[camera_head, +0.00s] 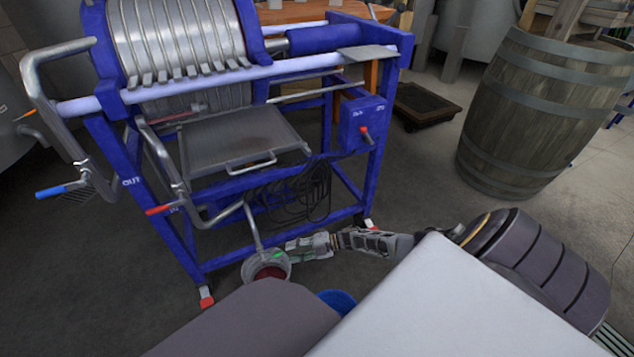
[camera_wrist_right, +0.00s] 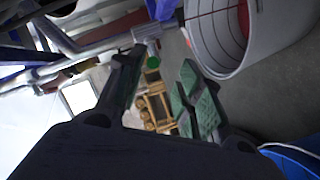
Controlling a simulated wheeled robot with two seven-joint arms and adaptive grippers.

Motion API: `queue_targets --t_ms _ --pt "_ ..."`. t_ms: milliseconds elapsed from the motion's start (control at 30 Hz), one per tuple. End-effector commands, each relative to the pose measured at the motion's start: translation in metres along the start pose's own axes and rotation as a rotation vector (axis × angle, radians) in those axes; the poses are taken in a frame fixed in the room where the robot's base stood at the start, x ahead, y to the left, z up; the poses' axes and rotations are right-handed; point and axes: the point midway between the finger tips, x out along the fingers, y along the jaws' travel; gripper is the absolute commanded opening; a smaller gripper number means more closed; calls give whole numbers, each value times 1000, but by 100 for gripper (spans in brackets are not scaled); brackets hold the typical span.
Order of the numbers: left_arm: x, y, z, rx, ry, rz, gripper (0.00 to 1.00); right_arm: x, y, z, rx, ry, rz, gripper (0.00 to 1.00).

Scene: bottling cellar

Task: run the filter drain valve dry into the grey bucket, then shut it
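The blue-framed filter (camera_head: 178,45) stands at left; its drain pipe (camera_head: 252,225) slants down to the grey bucket (camera_head: 248,268), which has dark red liquid inside. I cannot tell whether the valve is open, or whether liquid is running. My right gripper (camera_head: 297,247) is beside the bucket, its fingers (camera_wrist_right: 161,65) apart and apparently holding nothing. The bucket (camera_wrist_right: 268,40) also shows in the wrist view. My left gripper is out of view.
A red handle (camera_head: 158,209) and a blue handle (camera_head: 50,191) stick out from the filter's pipes. A blue bucket (camera_head: 338,300) is partly hidden near my body. A black cable coil (camera_head: 305,193) hangs under the filter.

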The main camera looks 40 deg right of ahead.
Motion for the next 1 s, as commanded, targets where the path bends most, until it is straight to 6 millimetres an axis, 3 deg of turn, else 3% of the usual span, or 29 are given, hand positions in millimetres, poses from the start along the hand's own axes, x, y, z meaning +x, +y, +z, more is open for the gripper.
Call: queue_targets --t_ms 633,1000 --pt "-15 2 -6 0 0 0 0 -75 1 0 0 -1 0 36" --pt "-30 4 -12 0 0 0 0 -70 1 0 50 -73 23 36"
